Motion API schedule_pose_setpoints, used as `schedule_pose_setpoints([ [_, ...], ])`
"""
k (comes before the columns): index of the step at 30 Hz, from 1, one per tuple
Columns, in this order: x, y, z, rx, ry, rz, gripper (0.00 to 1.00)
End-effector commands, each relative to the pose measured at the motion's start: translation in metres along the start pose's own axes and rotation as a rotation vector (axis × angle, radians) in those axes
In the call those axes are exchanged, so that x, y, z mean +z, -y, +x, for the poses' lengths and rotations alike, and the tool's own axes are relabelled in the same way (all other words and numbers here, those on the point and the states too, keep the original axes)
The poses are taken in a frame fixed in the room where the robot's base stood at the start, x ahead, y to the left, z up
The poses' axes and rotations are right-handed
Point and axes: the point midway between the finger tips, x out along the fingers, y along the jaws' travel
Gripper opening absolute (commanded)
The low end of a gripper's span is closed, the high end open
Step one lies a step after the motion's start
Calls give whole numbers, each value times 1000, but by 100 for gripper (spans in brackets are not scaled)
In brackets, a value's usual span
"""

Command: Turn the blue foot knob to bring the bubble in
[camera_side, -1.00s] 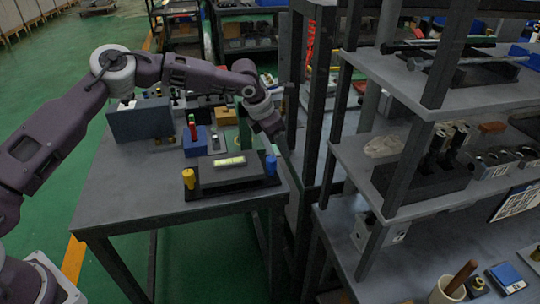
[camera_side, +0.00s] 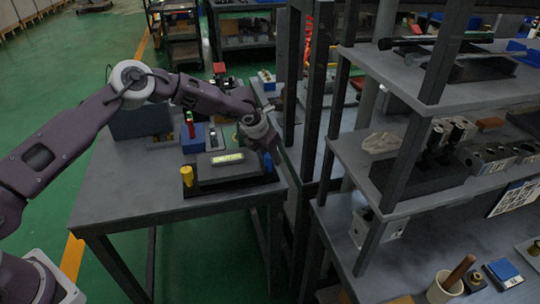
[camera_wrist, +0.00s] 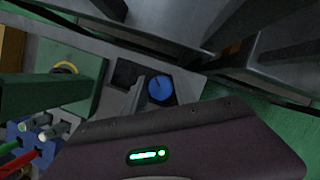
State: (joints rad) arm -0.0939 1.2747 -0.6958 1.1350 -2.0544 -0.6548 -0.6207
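The dark levelling block (camera_side: 235,179) stands on the grey table, with a pale yellow-green vial (camera_side: 228,158) on top. The bubble in the vial is too small to make out. The blue foot knob (camera_side: 267,162) is at the block's right end, and a yellow knob (camera_side: 187,176) is at its left end. My gripper (camera_side: 266,149) points down just above or at the blue knob. In the wrist view the blue knob (camera_wrist: 161,89) shows just beyond my purple housing. I cannot tell whether the fingers touch it or how far apart they are.
Behind the block stand a blue box (camera_side: 193,138) with a red-topped piece, and a dark grey panel (camera_side: 141,120). Close on the right are the dark uprights of a loaded shelf rack (camera_side: 319,110). The table's front left is clear.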

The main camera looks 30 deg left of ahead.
Motion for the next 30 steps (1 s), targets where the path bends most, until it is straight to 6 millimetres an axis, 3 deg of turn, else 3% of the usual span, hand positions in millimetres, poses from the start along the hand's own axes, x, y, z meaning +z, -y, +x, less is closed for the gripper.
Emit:
schedule_pose_setpoints([
  [1,0,0,0,0,0,0,23],
  [5,0,0,0,0,0,0,0],
  [14,-1,-1,0,-16,-2,34,0],
  [30,-1,0,1,-146,-3,346,0],
])
